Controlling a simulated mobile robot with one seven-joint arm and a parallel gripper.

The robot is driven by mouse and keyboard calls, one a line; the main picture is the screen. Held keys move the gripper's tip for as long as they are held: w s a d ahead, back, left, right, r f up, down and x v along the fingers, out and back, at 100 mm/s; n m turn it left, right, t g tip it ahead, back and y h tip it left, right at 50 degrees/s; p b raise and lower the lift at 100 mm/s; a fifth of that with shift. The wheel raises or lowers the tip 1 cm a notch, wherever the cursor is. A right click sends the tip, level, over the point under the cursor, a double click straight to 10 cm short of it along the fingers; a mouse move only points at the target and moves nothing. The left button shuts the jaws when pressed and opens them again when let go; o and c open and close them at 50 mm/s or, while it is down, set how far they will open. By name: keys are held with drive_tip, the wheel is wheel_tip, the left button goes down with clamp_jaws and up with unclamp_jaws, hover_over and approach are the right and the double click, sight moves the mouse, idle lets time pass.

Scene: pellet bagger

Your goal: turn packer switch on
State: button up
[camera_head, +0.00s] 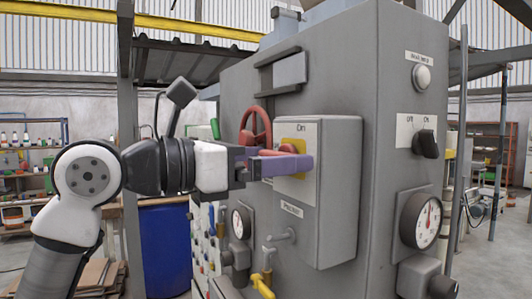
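The grey switch box (338,190) is fixed to the machine's front, with an "On" label at its top and a small nameplate (291,209) too small to read surely. A yellow plate (301,145) on its face carries a red switch handle (288,149). My gripper (288,162) reaches in from the left, its purple finger lying across the yellow plate just below the red handle. The finger hides part of the handle and plate. I cannot tell whether the fingers grip the handle or only lie beside it, nor the switch's exact position.
A red handwheel (256,127) is behind my gripper. A black off/on knob (426,144), a white button (422,77) and a gauge (420,220) are on the machine's right face. A yellow-handled valve (262,285) and pipes jut out below the box. A blue barrel (165,250) stands left.

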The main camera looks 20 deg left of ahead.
drive_tip(key=c, duration=1)
drive_tip(key=shift+m+b, duration=0.3)
drive_tip(key=m+b, duration=0.5)
drive_tip(key=m, duration=1.2)
drive_tip(key=shift+d+f, duration=0.1)
drive_tip(key=shift+m, duration=0.3)
drive_tip(key=o, duration=1)
